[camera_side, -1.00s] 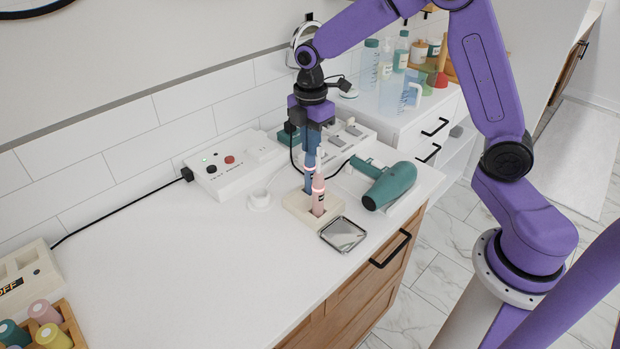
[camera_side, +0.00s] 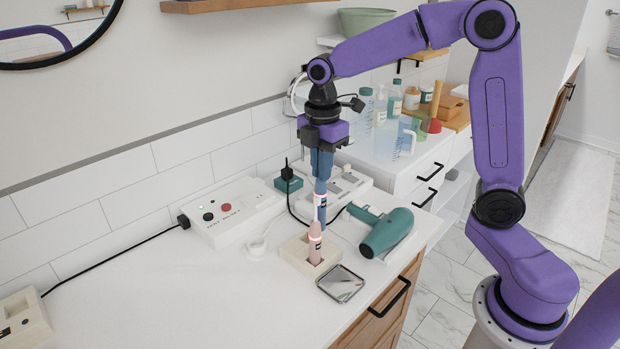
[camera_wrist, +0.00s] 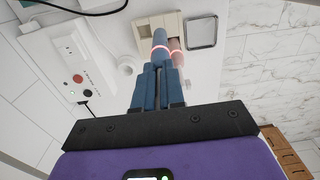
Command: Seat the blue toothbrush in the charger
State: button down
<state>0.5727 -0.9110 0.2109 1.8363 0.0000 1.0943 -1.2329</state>
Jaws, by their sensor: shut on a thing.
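My gripper (camera_side: 321,172) is shut on the upper part of the blue toothbrush (camera_side: 320,201) and holds it upright, with a glowing band around it. The toothbrush is over or just behind the pink toothbrush (camera_side: 315,241); its lower end is partly hidden there. The pink toothbrush stands in the beige holder (camera_side: 293,256). The small round white charger (camera_side: 257,246) sits on the counter left of the holder, with nothing on it. The wrist view shows the blue toothbrush (camera_wrist: 160,45) between my fingers (camera_wrist: 158,88) and the charger (camera_wrist: 128,66) to its left.
A white power box (camera_side: 232,212) stands by the wall behind the charger. A teal hair dryer (camera_side: 387,232) and a square metal dish (camera_side: 341,284) are right of the holder. A black cable hangs behind the gripper.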

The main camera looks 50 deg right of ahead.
jog(key=s+r, duration=0.5)
jog(key=s, duration=0.5)
notch_tip(320, 180, up, 12)
jog(key=w+a, duration=0.5)
jog(key=w, duration=0.6)
jog(key=w+a, duration=0.5)
jog(key=w, duration=0.6)
notch_tip(320, 180, down, 24)
jog(key=shift+f, duration=0.2)
jog(key=shift+d+f, duration=0.1)
jog(key=c, duration=1.2)
grip_release()
jog(key=shift+c, duration=0.2)
